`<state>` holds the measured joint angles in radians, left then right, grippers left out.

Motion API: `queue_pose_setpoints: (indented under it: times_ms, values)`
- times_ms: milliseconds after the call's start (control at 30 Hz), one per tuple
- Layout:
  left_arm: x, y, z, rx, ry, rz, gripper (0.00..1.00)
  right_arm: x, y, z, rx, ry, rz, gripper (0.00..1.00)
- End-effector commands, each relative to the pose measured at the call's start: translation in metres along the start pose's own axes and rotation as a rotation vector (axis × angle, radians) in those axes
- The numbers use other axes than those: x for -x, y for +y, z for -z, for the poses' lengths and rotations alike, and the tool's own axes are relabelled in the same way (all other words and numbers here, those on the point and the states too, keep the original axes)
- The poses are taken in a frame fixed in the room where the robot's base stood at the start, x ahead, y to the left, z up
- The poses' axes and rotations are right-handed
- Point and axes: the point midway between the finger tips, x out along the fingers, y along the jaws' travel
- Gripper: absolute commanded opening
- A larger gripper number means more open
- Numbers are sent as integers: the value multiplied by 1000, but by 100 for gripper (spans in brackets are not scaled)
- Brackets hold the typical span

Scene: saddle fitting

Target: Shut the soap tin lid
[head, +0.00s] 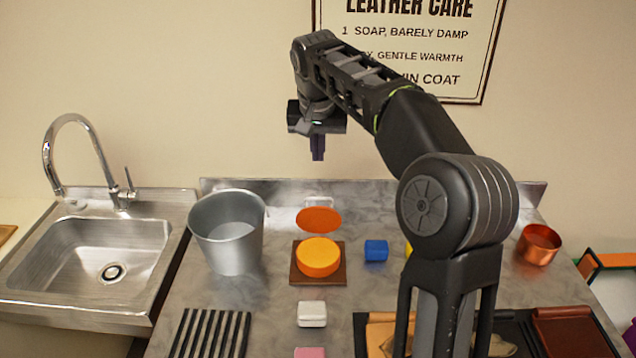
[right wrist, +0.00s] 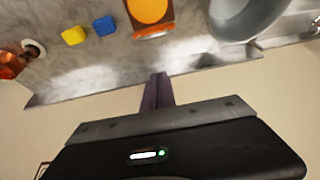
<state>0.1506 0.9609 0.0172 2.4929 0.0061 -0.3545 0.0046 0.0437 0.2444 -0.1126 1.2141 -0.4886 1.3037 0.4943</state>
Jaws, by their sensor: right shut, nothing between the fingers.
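The soap tin (head: 318,258) is a round orange shape on a brown square base at the middle of the worktop. Its lid (head: 319,219) is a darker orange disc standing raised at the tin's back side, so the tin is open. In the right wrist view the tin (right wrist: 148,10) is at the top edge, with the lid (right wrist: 153,33) seen nearly edge-on below it. My right gripper (head: 317,158) points down, shut and empty, in the air above the lid and apart from it. Its closed fingers also show in the right wrist view (right wrist: 158,90). My left gripper is not in view.
A grey metal bucket (head: 228,232) stands left of the tin, and a blue block (head: 376,250) stands close on its right. A white block (head: 312,314) lies in front. A copper pot (head: 539,243) is at the right, a sink (head: 95,262) at the left. The wall is behind.

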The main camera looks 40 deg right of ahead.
Motion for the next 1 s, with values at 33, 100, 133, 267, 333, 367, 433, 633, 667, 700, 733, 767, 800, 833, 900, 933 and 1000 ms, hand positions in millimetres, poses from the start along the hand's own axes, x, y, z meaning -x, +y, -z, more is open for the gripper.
queue_pose_setpoints:
  times_ms: [33,100,133,267,333,367,433,633,667,700,733,767,800,833,900,933,1000]
  values:
    - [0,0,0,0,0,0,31,0,0,0,0,0,0,0]
    - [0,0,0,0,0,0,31,-1,0,0,0,-1,-1,0]
    - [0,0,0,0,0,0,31,-2,0,0,0,-1,-1,0]
    - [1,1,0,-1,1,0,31,-8,0,0,0,-1,-1,0]
    - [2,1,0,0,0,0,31,-15,0,0,0,-2,-2,0]
    - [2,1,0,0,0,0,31,-18,1,0,0,-3,-2,0]
    - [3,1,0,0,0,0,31,-28,1,0,-1,-3,-3,0]
    - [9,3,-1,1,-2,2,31,-67,1,0,0,-5,-3,0]
    - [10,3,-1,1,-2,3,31,-73,1,0,0,-5,-3,0]
    - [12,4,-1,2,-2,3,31,-82,1,0,-1,-5,-3,0]
    - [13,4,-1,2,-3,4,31,-88,1,0,-1,-5,-4,0]
    - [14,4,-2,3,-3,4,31,-94,1,0,0,-5,-3,0]
    - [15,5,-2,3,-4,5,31,-102,1,0,0,-5,-3,0]
    - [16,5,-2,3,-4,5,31,-97,0,-4,0,-1,1,0]
    - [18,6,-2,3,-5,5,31,-93,0,-15,1,0,1,0]
    - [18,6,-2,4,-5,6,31,-91,0,-18,2,1,1,0]
    - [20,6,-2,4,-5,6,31,-89,0,-26,0,-1,0,0]
